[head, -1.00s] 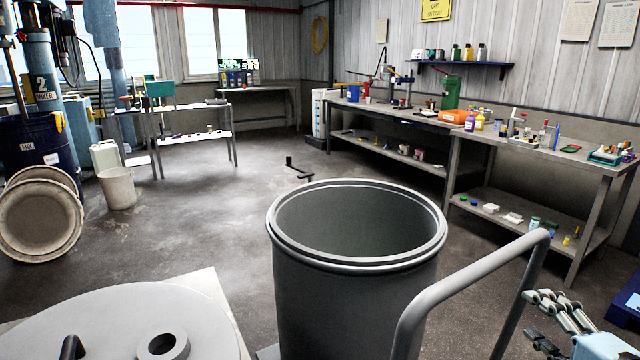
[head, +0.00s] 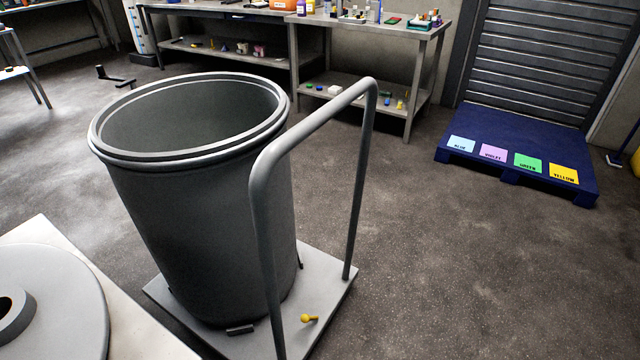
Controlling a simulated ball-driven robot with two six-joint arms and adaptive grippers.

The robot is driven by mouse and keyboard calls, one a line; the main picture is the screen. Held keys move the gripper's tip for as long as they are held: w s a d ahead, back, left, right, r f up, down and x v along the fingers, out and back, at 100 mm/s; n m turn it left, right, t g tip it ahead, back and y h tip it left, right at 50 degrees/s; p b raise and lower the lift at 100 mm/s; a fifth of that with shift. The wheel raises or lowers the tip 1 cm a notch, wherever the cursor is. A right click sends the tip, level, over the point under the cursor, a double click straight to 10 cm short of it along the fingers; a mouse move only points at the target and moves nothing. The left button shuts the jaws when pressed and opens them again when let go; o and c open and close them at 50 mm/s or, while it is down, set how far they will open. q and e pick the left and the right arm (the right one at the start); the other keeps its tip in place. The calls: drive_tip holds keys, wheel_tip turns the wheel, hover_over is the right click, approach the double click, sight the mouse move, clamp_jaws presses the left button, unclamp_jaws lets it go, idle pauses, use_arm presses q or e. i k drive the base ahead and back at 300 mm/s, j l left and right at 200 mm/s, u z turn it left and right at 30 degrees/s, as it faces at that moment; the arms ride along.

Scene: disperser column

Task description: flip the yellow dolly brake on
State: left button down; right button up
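The yellow dolly brake (head: 309,318) is a small yellow lever with a rounded knob. It sits on the light grey dolly deck (head: 335,285), between the feet of the tall grey push handle (head: 262,200). I cannot tell from this view whether the lever is on or off. A large open grey drum (head: 200,210) stands upright on the deck behind the lever. Neither of my grippers shows in the head view now.
A light round lid (head: 60,290) on a pale surface fills the lower left. A blue pallet (head: 520,190) with coloured labels lies at the right before a shutter (head: 545,60). A long workbench (head: 290,40) runs along the back. The floor right of the dolly is clear.

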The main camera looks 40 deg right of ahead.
sight(305, 318)
drive_tip(key=l+z, duration=0.15)
drive_tip(key=z, duration=0.2)
drive_tip(key=l+z, duration=0.15)
drive_tip(key=z, duration=0.25)
